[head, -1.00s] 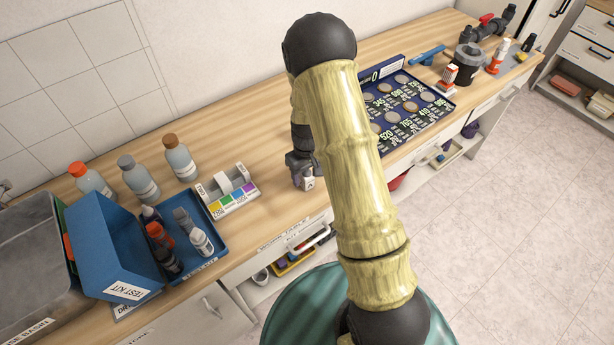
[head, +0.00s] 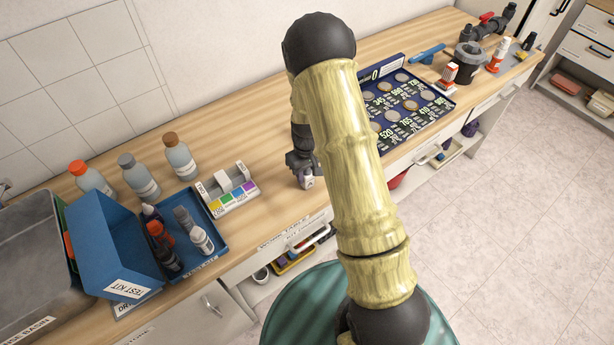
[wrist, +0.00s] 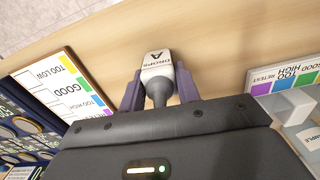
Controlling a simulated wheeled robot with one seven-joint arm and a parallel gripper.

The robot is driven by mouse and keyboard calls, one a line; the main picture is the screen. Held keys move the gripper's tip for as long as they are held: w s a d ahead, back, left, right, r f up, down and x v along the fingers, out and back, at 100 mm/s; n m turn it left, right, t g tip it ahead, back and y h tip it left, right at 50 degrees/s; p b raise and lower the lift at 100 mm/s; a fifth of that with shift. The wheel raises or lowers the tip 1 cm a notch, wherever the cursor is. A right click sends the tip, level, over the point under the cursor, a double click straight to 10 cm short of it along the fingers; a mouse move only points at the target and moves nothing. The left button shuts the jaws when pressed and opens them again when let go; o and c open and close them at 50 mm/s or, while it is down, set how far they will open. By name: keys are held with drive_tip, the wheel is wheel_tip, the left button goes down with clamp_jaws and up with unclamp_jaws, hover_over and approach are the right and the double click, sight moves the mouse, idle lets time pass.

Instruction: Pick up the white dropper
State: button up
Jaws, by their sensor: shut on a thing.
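A small white dropper (wrist: 157,67) labelled "DROPS A", with a grey neck, sits between the two purple-grey fingers of my gripper (wrist: 158,88) in the wrist view. The fingers are shut on its sides. I cannot tell whether the dropper touches the bench top. My arm hides part of the bench to the right.
A blue test kit tray (head: 218,246) with several small bottles stands at left, beside a colour-strip holder (head: 231,196). Several larger bottles (head: 139,179) stand behind. A dark blue chart tray (head: 447,106) with round discs lies right of my arm. The wooden bench behind my gripper is clear.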

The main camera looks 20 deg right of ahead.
drive_tip(key=shift+r, duration=0.1)
wheel_tip(320, 180, up, 10)
drive_tip(key=shift+f+b, duration=0.1)
drive_tip(key=shift+b, duration=0.85)
